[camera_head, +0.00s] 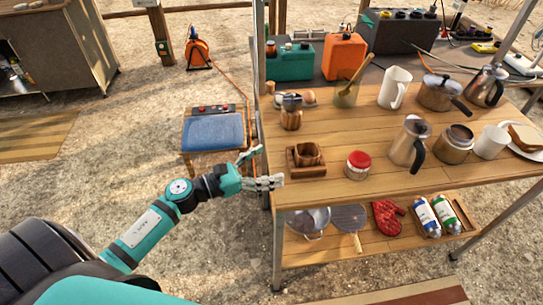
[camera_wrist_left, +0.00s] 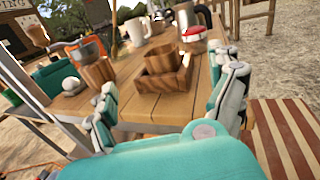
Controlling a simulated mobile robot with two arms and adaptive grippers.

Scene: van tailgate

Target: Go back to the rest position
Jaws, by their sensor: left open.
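My left gripper (camera_head: 262,170) is at the left edge of the wooden table (camera_head: 400,185) in the head view. Its two fingers are spread apart with nothing between them. In the left wrist view the open fingers (camera_wrist_left: 170,105) frame the table's near end, with a wooden tray (camera_wrist_left: 165,78) beyond them. In the head view that tray (camera_head: 307,171), holding a small wooden cup (camera_head: 307,154), stands just right of the fingertips, apart from them. My right gripper does not show in either view.
A red-lidded jar (camera_head: 358,165), metal pots (camera_head: 408,145) and mugs (camera_head: 395,87) stand on the table. A lower shelf (camera_head: 375,242) holds a pan, a red mitt and bottles. Bare ground lies to the left.

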